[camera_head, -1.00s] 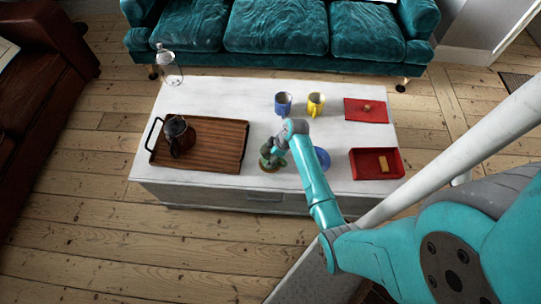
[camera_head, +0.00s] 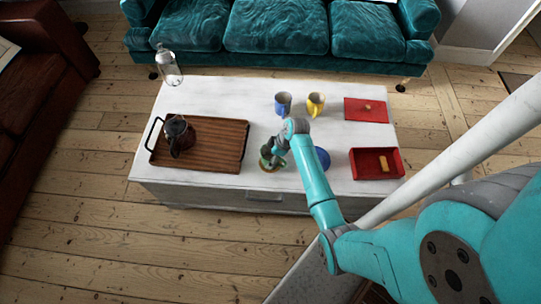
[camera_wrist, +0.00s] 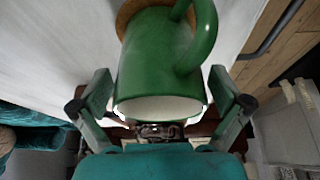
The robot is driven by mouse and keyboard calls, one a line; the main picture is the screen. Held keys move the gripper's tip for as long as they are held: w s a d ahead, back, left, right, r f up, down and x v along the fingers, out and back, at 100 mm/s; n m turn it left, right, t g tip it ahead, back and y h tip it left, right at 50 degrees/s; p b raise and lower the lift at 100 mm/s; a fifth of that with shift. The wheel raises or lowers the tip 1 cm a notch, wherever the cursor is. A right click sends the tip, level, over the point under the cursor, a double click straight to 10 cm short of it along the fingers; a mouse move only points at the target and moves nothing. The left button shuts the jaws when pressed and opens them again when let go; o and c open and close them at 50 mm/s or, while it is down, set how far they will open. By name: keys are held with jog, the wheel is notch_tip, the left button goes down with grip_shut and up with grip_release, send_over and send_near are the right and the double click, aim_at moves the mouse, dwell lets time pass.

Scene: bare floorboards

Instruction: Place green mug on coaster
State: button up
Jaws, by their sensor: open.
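The green mug (camera_wrist: 150,65) fills the middle of the wrist view, with its open rim toward the camera and its handle at the upper right. Its base is at the round brown coaster (camera_wrist: 127,14), whose edge shows past the mug. In the head view the mug (camera_head: 266,153) is small and partly hidden by my gripper, with the coaster (camera_head: 268,169) under it on the white table. My gripper (camera_wrist: 160,95) is open, with one finger on each side of the mug. I cannot tell whether either finger touches it.
On the white table (camera_head: 215,92) are a wooden tray (camera_head: 222,155) with a glass pot (camera_head: 177,134), a blue mug (camera_head: 283,104), a yellow mug (camera_head: 316,104), a blue round dish (camera_head: 322,157), a red mat (camera_head: 360,104) and a red tray (camera_head: 362,168). A clear bottle (camera_head: 168,66) stands at the back left.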

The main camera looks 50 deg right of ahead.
jog(key=v, duration=1.1)
jog(key=s+a+f+m+t+h, duration=0.2)
jog(key=s+a+m+t+h, duration=0.25)
jog(key=s+a, duration=1.1)
jog(key=s+a+r+t, duration=0.2)
jog(key=s+r, duration=0.2)
jog(key=r, duration=0.4)
jog(key=s+a+r+m+t+y, duration=0.1)
jog(key=s+a+r+t, duration=0.1)
jog(key=s+r, duration=0.3)
jog(key=s+a+r+m+t+y, duration=0.1)
jog(key=s+a+r, duration=0.3)
jog(key=r, duration=0.7)
jog(key=shift+s+a+r+t, duration=0.2)
jog(key=shift+r+t, duration=0.05)
jog(key=shift+t, duration=0.6)
